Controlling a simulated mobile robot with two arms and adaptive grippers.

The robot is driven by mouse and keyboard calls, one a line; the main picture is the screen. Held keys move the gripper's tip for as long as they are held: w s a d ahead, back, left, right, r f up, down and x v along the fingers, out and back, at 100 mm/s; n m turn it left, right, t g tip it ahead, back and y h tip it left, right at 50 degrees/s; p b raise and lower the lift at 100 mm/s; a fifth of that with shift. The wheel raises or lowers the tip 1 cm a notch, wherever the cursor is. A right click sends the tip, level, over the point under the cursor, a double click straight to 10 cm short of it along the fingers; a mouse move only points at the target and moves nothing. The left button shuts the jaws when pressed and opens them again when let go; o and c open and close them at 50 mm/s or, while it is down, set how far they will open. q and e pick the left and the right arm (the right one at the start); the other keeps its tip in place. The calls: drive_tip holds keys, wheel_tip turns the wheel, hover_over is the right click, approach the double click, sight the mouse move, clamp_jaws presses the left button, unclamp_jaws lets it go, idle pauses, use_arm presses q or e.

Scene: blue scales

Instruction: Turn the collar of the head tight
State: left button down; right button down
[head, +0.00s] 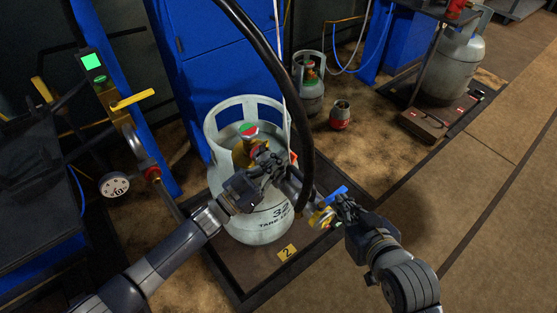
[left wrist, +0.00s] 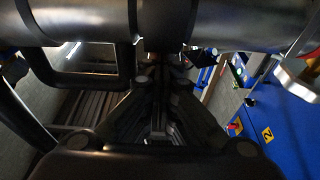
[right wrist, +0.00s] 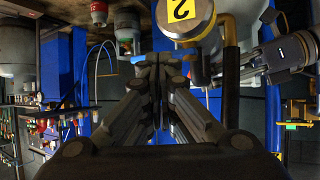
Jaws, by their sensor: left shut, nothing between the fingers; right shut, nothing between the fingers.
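The filling head (head: 292,187) is a grey body with a brass end and a blue lever (head: 336,193), hanging at the black hose beside the white cylinder (head: 262,222). The cylinder stands upright, its brass valve (head: 240,156) under a red and green cap. My left gripper (head: 272,168) is shut and empty, between the valve and the head. It covers where they would meet, so I cannot make out the collar or whether they are joined. My right gripper (head: 341,203) is shut and empty beside the blue lever. It also shows in the right wrist view (right wrist: 152,72).
The black hose (head: 291,95) arcs down past the cylinder's guard ring. A pressure gauge (head: 114,185) and yellow-handled valve (head: 132,99) stand at left. A green-grey cylinder (head: 311,92) and small red canister (head: 339,115) stand behind.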

use_arm(q)
drive_tip(key=shift+d, duration=0.1)
use_arm(e)
drive_tip(key=shift+s+d+f, duration=0.1)
drive_tip(key=shift+s+f, duration=0.05)
drive_tip(key=shift+f, duration=0.1)
idle(0.3)
use_arm(q)
drive_tip(key=shift+r, duration=0.1)
